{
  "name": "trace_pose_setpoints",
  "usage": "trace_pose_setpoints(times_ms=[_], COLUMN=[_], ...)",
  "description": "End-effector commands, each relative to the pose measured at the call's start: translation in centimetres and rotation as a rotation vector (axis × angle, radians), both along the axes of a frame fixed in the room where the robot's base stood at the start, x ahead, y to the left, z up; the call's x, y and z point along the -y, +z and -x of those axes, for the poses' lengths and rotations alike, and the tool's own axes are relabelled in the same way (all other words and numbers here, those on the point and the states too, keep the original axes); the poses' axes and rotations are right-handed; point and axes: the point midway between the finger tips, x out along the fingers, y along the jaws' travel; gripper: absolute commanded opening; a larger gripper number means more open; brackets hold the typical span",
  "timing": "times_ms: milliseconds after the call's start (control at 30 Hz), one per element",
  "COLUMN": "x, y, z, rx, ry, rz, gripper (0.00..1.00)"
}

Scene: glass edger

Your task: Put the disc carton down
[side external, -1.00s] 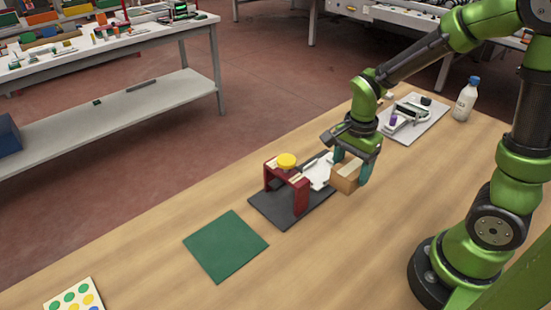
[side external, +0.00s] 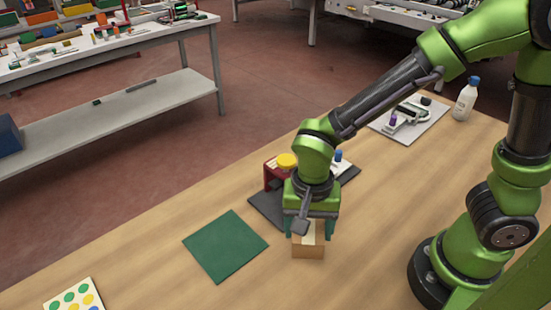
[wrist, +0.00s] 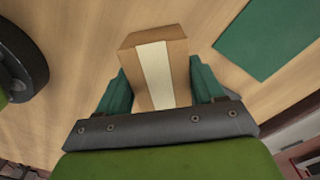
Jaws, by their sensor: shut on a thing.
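The disc carton (side external: 308,245) is a small brown cardboard box with a pale strip along its top. My gripper (side external: 310,228) is shut on it, one teal finger on each side. In the wrist view the carton (wrist: 177,70) sits between the two fingers of my gripper (wrist: 160,88), its pale strip facing the camera. The carton is over the wooden table, right of the green mat (side external: 225,246). I cannot tell whether its underside touches the table. My wrist hides part of it from the side.
A dark base plate (side external: 266,207) with a red stand (side external: 271,174) and a yellow knob (side external: 287,160) is just behind my gripper. The table (side external: 350,275) in front is bare.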

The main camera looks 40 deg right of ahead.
Motion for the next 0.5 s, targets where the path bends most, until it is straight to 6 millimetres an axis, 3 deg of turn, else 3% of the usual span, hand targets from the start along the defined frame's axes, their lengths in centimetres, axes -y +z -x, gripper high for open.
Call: trace_pose_setpoints(times_ms=[233, 500], x=[-3.2, -7.3], y=[0.2, -0.6], z=[-2.2, -8.1], rx=[0.017, 0.017], ry=[0.072, 0.071], rz=[-0.018, -0.018], gripper=[0.38, 0.38])
